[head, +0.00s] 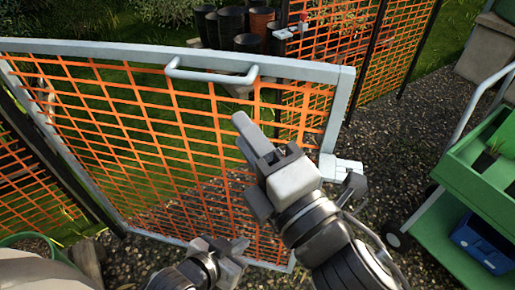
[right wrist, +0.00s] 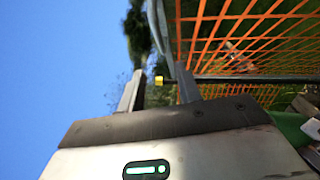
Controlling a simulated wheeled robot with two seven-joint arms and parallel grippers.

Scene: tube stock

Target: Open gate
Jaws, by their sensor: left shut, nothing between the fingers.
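The gate (head: 255,66) has a pale grey frame with orange mesh and fills the left and middle of the head view. A U-shaped grey handle (head: 212,77) is on its top rail. A light grey latch block (head: 340,168) is at its right edge. My right gripper (head: 242,128) is in front of the mesh, left of the latch block; its fingers are apart and empty in the right wrist view (right wrist: 160,92). My left gripper (head: 238,248) is shut and empty, low by the gate's bottom rail. I cannot tell whether either gripper touches the gate.
A green cart (head: 450,205) with a blue box (head: 482,243) stands at the right. Black pots (head: 232,22) stand behind the gate. More orange fence (head: 395,45) with dark posts runs behind. Gravel (head: 395,130) is clear between gate and cart.

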